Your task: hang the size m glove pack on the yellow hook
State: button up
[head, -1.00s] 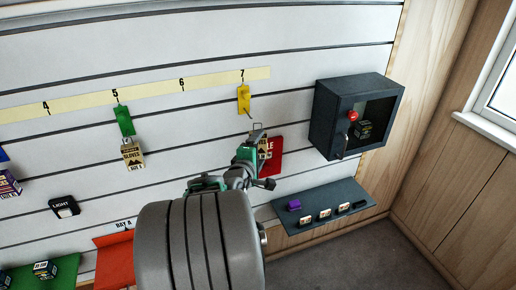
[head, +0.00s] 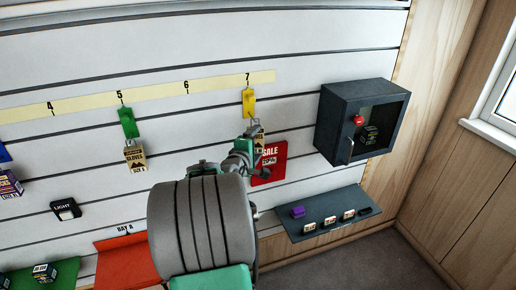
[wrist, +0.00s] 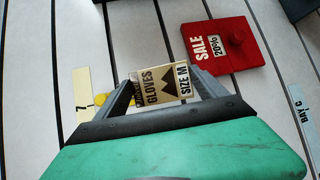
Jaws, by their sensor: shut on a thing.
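The size M glove pack (wrist: 165,86), cream with a dark mountain print, is between the fingers of my gripper (wrist: 163,92), which is shut on it. In the head view the pack (head: 259,137) is partly hidden behind my gripper (head: 248,140). The yellow hook (head: 249,102) is on the wall under number 7, just above the pack. In the wrist view only small yellow parts of the hook (wrist: 101,99) show beside the left finger. I cannot tell whether the pack's hanger touches the hook.
A red sale sign (head: 269,163) is on the wall just below right of my gripper. A dark cabinet (head: 334,125) stands out from the wall further right, above a grey shelf (head: 330,226). Another glove pack (head: 135,157) hangs on the green hook (head: 128,123) under 5.

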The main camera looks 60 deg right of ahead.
jog(key=shift+w+d, duration=0.6)
jog(key=shift+w, duration=0.05)
jog(key=shift+w+d+f+b, duration=0.45)
jog(key=shift+w+d+b, duration=0.05)
jog(key=shift+b, duration=0.35)
jog(key=o, duration=1.4)
